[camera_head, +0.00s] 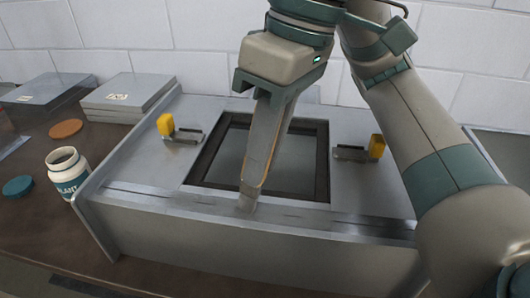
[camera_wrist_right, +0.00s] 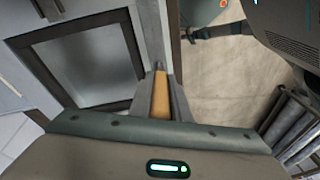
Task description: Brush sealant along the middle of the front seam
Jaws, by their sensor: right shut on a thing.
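The sheet-metal duct (camera_head: 230,245) lies across the bench with a dark-framed square opening (camera_head: 214,160) in its top. The front seam (camera_head: 320,216) runs along its front top edge. My right gripper (camera_head: 254,184) comes down from above over the front of the opening. It is shut on a brush, whose tan handle (camera_wrist_right: 160,98) shows between the fingers in the right wrist view. The brush's pale tip (camera_head: 246,204) is at the seam near its middle; I cannot tell if it touches. An open white sealant jar (camera_head: 68,175) stands left of the duct. My left gripper is not in view.
Two yellow-handled clamps (camera_head: 166,125) (camera_head: 376,146) sit on the duct top, either side of the opening. A teal lid (camera_head: 18,187) and an orange disc (camera_head: 66,129) lie on the brown bench. Stacked metal sheets (camera_head: 128,95) are at back left, before a white wall.

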